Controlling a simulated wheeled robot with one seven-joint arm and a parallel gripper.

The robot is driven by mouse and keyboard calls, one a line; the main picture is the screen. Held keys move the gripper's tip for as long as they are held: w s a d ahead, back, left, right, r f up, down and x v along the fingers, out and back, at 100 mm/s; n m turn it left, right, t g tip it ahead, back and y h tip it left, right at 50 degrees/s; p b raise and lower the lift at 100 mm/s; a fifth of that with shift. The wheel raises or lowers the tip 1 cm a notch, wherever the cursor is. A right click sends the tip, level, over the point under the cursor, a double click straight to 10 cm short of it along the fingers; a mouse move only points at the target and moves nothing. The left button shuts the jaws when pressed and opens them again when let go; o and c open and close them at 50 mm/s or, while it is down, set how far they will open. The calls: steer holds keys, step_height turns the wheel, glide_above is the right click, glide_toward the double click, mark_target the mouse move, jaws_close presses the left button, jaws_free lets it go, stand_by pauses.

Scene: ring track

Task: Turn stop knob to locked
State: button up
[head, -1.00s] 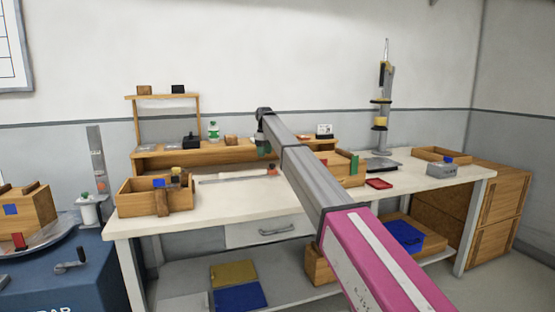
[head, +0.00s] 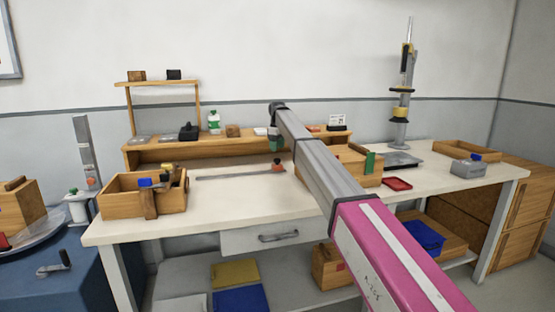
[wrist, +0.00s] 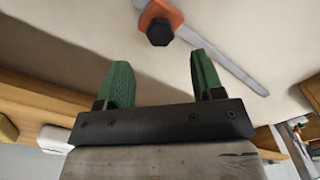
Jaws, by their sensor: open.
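A grey rail (head: 235,174) lies on the white bench, with an orange stop (head: 277,168) at its right end. In the wrist view the orange stop (wrist: 163,12) carries a black hexagonal knob (wrist: 160,34), with the rail (wrist: 232,66) running down to the right. I cannot tell from the knob whether it is locked. My gripper (head: 275,143) is above the bench near the stop. In the wrist view my gripper's green fingers (wrist: 160,76) are open and empty. The knob is just beyond the fingertips, in line with the gap, and appears apart from them.
A wooden shelf (head: 170,156) runs along the bench's back, close to the gripper. An open wooden box (head: 120,203) stands left and a wooden box (head: 362,170) right. A red tray (head: 397,184) and tall stand (head: 402,105) are farther right. The bench front is clear.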

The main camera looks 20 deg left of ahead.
mark_target(277, 162)
step_height(277, 162, down, 6)
steer(key=shift+f, duration=0.2)
steer(key=c, duration=0.9)
